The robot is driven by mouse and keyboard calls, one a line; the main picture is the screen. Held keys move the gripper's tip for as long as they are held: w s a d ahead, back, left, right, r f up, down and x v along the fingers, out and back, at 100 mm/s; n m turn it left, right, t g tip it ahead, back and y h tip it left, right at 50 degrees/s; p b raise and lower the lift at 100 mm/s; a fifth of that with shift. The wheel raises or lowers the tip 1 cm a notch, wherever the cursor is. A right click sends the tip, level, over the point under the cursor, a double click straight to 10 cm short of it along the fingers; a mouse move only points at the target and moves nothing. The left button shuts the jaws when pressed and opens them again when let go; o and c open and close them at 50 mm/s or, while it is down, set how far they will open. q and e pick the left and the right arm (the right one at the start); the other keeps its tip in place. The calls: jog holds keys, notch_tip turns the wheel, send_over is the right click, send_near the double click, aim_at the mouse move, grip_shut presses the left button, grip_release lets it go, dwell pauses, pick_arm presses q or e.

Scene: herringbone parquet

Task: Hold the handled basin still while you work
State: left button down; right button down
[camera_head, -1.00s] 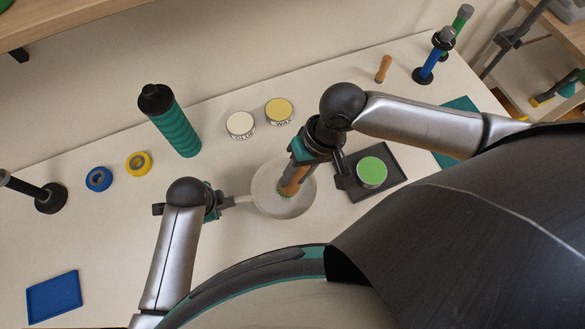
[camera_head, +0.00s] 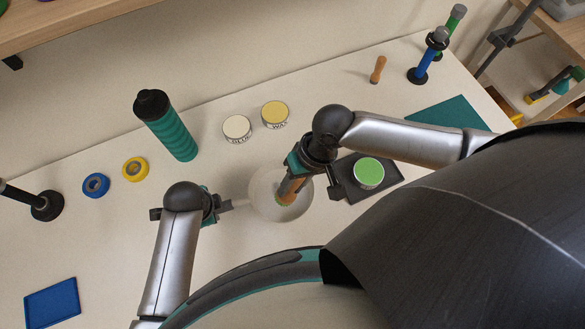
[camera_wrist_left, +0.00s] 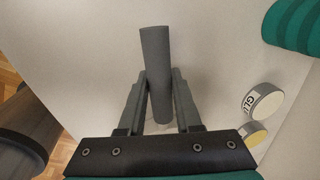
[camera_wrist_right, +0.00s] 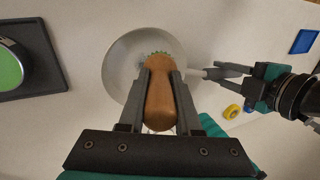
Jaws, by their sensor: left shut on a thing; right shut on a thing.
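The pale, round handled basin (camera_head: 262,207) stands on the table in front of me; it also shows in the right wrist view (camera_wrist_right: 117,65). My left gripper (camera_head: 222,206) is shut on its grey handle (camera_wrist_left: 155,50), which lies between both fingers in the left wrist view. Whether the bristles touch the basin floor I cannot tell.
A dark tray (camera_head: 392,176) with a green-topped tin (camera_head: 370,172) is close right of my right gripper. Glue (camera_head: 237,128) and wax (camera_head: 275,113) tins, a green bottle (camera_head: 170,130) and tape rolls (camera_head: 135,168) stand behind. A blue tray (camera_head: 52,303) lies front left.

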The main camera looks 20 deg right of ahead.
jog(key=shift+a+r, duration=0.15)
jog(key=shift+r, duration=0.05)
jog(key=shift+r, duration=0.1)
jog(key=shift+d, duration=0.2)
